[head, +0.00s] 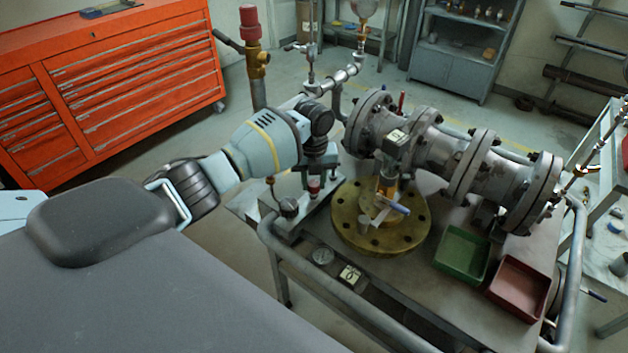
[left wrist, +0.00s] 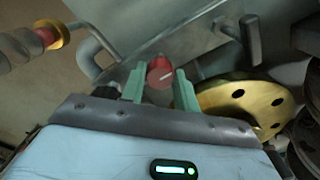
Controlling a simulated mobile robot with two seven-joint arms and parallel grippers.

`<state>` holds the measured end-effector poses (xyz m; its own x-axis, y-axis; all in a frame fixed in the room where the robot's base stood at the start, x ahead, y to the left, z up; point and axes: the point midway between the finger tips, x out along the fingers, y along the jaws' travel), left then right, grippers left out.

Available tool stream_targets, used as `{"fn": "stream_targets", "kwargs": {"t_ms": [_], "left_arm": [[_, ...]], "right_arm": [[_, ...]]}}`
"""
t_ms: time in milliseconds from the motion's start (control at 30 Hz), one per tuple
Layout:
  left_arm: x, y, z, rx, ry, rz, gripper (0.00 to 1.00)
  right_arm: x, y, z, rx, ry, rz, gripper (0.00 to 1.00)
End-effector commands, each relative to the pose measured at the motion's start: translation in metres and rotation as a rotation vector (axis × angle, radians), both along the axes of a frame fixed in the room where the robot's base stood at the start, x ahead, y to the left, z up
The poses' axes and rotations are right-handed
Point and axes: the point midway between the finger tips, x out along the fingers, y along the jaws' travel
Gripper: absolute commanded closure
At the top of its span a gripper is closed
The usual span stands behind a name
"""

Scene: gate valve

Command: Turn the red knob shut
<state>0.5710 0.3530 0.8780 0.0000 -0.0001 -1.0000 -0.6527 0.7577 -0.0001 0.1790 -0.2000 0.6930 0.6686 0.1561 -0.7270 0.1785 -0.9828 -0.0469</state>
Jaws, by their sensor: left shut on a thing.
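The red knob (left wrist: 160,70) sits between the two pale green fingers of my left gripper (left wrist: 161,78) in the left wrist view. A pale pointer line on its face slants toward the right. The gripper is shut on the knob. In the head view my left arm reaches in from the left and my left gripper (head: 319,163) points down over the metal block on the cart. The red knob (head: 314,185) shows just below it, partly hidden. My right gripper is not in view.
A brass flange (head: 350,238) stands close to the right of the gripper. A large flanged grey pipe (head: 455,160) lies behind it. A red-topped post (head: 252,40) rises at the back left. Green (head: 461,253) and red (head: 519,288) trays sit at the cart's right front.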

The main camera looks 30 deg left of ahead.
Motion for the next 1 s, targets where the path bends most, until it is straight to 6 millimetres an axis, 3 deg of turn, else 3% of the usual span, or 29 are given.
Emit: {"fn": "stream_targets", "kwargs": {"t_ms": [500, 533, 700, 1000], "left_arm": [[-0.0003, -0.0001, -0.0005, 0.000, 0.001, -0.022, 0.92], [-0.0003, -0.0001, -0.0005, 0.000, 0.001, -0.021, 0.68], [-0.0002, -0.0002, -0.0004, 0.001, 0.001, -0.021, 0.48], [-0.0001, -0.0001, -0.0001, 0.000, 0.000, -0.013, 0.48]], "right_arm": [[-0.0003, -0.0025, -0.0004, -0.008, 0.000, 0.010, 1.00], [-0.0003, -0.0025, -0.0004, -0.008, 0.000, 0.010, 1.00], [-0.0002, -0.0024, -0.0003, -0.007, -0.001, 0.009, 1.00], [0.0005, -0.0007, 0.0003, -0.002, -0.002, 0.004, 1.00]]}}
